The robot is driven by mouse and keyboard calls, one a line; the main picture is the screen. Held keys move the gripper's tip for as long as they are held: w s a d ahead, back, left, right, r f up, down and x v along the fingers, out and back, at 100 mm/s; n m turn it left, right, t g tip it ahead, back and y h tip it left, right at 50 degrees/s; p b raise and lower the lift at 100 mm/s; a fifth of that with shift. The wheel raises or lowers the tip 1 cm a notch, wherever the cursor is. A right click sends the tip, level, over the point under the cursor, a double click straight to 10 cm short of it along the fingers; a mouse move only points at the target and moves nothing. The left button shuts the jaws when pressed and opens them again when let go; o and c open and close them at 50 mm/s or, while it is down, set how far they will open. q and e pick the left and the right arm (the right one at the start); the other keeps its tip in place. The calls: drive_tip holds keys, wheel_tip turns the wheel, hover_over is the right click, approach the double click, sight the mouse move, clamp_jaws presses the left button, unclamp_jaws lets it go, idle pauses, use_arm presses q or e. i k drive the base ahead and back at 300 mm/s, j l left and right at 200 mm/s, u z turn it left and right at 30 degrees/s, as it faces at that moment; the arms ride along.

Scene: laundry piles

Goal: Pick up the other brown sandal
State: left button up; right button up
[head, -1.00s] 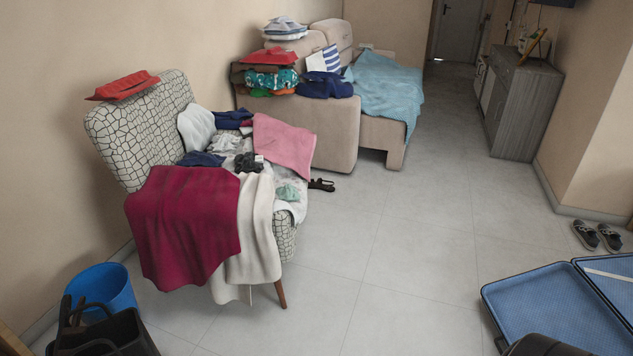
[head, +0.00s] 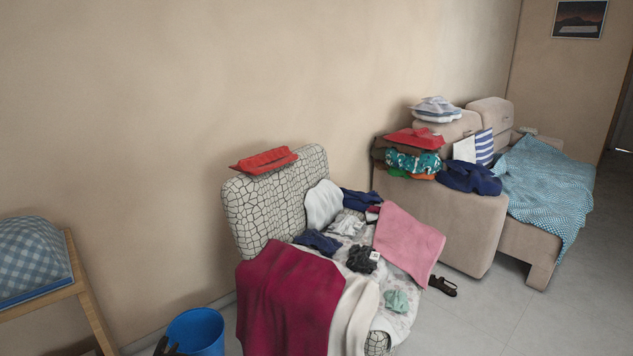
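A dark sandal (head: 442,286) lies on the floor in the head view, just right of the patterned armchair (head: 249,213) and in front of the sofa. It looks nearly black, so I cannot tell whether it is brown. I see no second sandal.
The armchair holds a maroon cloth (head: 285,300), a pink cloth (head: 408,243) and other laundry. The sofa (head: 440,215) behind carries folded clothes. A blue bucket (head: 196,332) and a wooden stand (head: 90,300) are at left. Grey floor (head: 500,315) is clear at right.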

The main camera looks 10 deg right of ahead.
sight(439, 284)
drive_tip(key=i+l, duration=0.15)
drive_tip(key=l, duration=0.2)
drive_tip(key=i+l, duration=0.15)
drive_tip(key=l, duration=0.2)
drive_tip(key=i+l+u, duration=0.1)
drive_tip(key=l, duration=0.3)
drive_tip(key=i+l, duration=0.15)
drive_tip(key=l, duration=0.2)
drive_tip(key=i+l, duration=0.15)
drive_tip(key=l, duration=0.25)
drive_tip(key=i+l+u, duration=0.1)
drive_tip(key=l, duration=0.25)
drive_tip(key=i+l, duration=0.15)
drive_tip(key=l, duration=0.25)
